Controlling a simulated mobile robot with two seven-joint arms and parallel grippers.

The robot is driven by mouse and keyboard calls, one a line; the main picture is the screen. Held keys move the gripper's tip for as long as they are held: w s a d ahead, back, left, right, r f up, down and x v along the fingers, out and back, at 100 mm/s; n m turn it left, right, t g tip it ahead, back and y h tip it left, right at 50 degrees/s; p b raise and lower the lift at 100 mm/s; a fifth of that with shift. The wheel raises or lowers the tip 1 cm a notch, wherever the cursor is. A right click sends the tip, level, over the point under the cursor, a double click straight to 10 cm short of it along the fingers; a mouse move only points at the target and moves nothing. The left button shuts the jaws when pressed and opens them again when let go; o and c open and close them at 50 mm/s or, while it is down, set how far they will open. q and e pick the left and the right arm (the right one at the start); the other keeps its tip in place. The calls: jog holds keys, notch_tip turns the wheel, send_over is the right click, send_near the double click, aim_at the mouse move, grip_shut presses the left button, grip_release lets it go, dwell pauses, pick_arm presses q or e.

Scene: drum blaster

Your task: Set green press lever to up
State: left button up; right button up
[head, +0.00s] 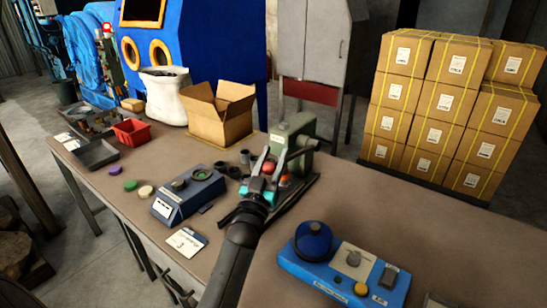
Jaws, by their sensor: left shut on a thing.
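The green press (297,128) stands on the brown table near its far edge, just right of the open cardboard box. A red ball knob (268,168), which looks like the end of the press lever, shows in front of the press. My left gripper (270,163) reaches in from the bottom of the head view, with its fingers on either side of the knob, shut on the lever. The gripper and arm hide most of the lever shaft, so I cannot tell its exact angle. My right gripper is not in view.
A blue control box (345,275) with a dark blue dome is at the front right. A dark blue-grey device (187,192) and a white card (187,242) lie left of my arm. Small dark cylinders (233,172) stand beside the press.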

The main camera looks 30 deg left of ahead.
pick_arm(q)
grip_shut()
dwell(0.8)
